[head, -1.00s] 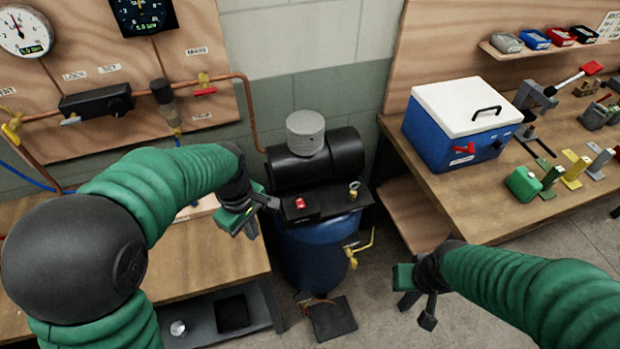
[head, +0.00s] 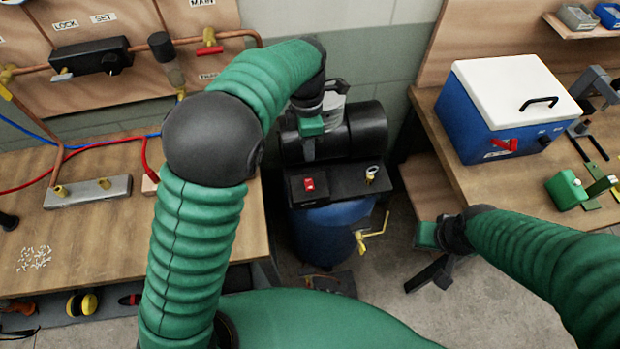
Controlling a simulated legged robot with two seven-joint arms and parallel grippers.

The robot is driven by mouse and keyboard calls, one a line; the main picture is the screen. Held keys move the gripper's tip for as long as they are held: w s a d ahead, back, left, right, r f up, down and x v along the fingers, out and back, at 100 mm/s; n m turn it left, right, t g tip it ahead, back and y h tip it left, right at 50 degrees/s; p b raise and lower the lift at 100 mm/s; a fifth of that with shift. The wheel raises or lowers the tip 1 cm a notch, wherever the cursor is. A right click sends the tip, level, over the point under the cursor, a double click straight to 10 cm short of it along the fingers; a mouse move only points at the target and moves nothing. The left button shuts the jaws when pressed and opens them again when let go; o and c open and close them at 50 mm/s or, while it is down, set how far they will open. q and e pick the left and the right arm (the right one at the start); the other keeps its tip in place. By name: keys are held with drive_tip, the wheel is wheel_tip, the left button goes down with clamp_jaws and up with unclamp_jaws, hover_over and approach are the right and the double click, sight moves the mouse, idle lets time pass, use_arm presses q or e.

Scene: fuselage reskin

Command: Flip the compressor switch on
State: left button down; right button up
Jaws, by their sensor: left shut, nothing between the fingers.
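The compressor is a blue tank (head: 325,230) with a black motor body (head: 365,130) above it, standing on the floor between two benches. The red switch (head: 309,184) sits on its black front panel (head: 340,183). My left gripper (head: 308,155) points down just above and behind the switch in the picture; its fingers are shut and empty. It looks apart from the switch, though the exact gap is hard to judge. My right gripper (head: 428,284) hangs at the lower right of the compressor, empty, with its dark fingers apart.
A brass fitting (head: 372,173) stands on the panel right of the switch, and a yellow valve handle (head: 372,235) sticks out below. A blue cooler with white lid (head: 510,95) is on the right bench. The left bench (head: 95,225) carries a metal manifold (head: 88,192) and red and blue hoses.

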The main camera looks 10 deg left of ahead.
sight(310, 188)
use_arm(q)
drive_tip(key=f, duration=0.4)
drive_tip(key=s+f, duration=0.1)
drive_tip(key=f, duration=0.6)
drive_tip(key=shift+s+d+f+p, duration=0.15)
drive_tip(key=shift+s+f+p, duration=0.1)
drive_tip(key=shift+f+p, duration=0.15)
drive_tip(key=shift+d+f, duration=0.1)
drive_tip(key=shift+d, duration=0.05)
drive_tip(key=shift+s+d, duration=0.1)
drive_tip(key=shift+f, duration=0.1)
drive_tip(key=shift+w+a+r+p, duration=0.2)
drive_tip(key=shift+w+a+p, duration=0.1)
drive_tip(key=shift+w+p, duration=0.15)
drive_tip(key=shift+w+a, duration=0.15)
drive_tip(key=shift+w, duration=0.2)
drive_tip(key=shift+r, duration=0.1)
